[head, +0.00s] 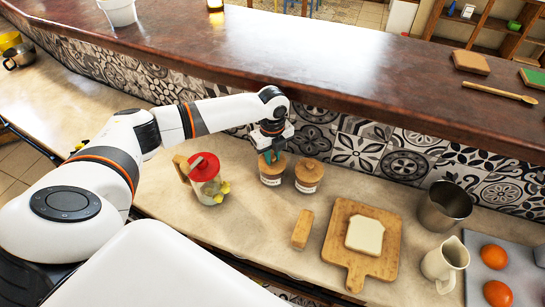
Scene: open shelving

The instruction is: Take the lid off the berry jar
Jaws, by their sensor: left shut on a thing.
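Two small jars with round wooden lids and white labels stand side by side on the lower counter. The labels are too small to read, so I cannot tell by them which is the berry jar. My left gripper (271,155) points down onto the left jar (271,180) and is shut on its wooden lid (273,168). That lid appears to sit on the jar, partly hidden by the gripper. The right jar (308,187) has its knobbed lid (309,170) on and stands just beside. My right gripper is not in view.
A red-lidded pitcher (204,182) stands close left of the jars. A wooden block (302,229), a cutting board (372,272) with a pale slice (365,235), a metal cup (443,207) and a cream jug (443,262) lie rightward. The raised dark counter (350,75) overhangs behind.

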